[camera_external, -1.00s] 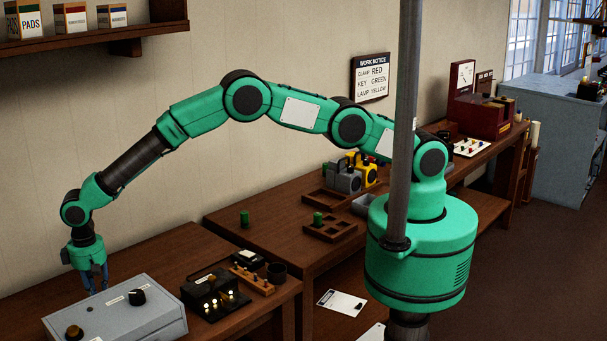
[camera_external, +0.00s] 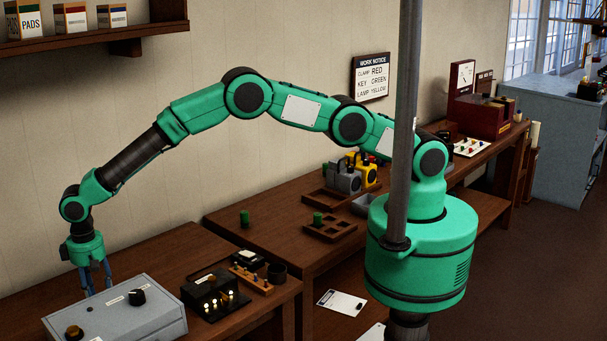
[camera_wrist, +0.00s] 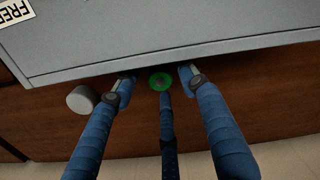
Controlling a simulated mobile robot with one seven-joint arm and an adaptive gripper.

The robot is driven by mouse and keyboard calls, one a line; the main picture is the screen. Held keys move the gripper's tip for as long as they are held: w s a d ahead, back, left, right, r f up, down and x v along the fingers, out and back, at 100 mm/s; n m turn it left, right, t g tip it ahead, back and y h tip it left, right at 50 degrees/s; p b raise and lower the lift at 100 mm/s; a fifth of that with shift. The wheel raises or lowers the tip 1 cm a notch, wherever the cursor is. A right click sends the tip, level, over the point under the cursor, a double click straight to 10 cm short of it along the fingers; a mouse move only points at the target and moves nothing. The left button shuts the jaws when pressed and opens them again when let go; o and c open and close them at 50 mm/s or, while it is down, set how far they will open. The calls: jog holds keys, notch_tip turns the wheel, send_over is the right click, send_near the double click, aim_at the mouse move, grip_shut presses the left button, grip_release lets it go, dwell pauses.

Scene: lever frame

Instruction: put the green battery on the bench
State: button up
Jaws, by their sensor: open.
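The green battery (camera_wrist: 161,81) shows end-on in the wrist view as a green disc with a pale centre, over the brown bench (camera_wrist: 270,100), close beside the grey box. My gripper (camera_wrist: 160,82) is open, with a blue finger on each side of the disc and a third finger below it. Gaps show between the disc and the two side fingers. In the external view my gripper (camera_external: 98,279) points down behind the grey box (camera_external: 115,312); the battery there is hidden. Two other green cylinders, one on the bench (camera_external: 244,218) and one at a tray (camera_external: 318,219), stand further right.
A grey round piece (camera_wrist: 82,99) lies left of my fingers in the wrist view. The grey box with knobs stands directly in front of my gripper. A black lamp unit (camera_external: 211,294) and a wooden peg block (camera_external: 251,280) stand to the right.

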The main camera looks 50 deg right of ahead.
notch_tip(320, 180, up, 11)
dwell(0.5)
jog(key=shift+o, duration=0.4)
jog(key=shift+p, duration=0.4)
jog(key=r+p, duration=0.1)
jog(key=p, duration=0.2)
jog(key=s+t+p, duration=0.1)
jog(key=p, duration=0.2)
jog(key=shift+s+d+r+y, duration=0.2)
jog(key=shift+d+r+y, duration=0.15)
jog(key=shift+r+y, duration=0.05)
jog(key=shift+f, duration=0.2)
jog(key=f, duration=0.8)
jog(key=shift+w+a+p, duration=0.3)
jog(key=shift+w+p, duration=0.1)
jog(key=shift+f, duration=0.15)
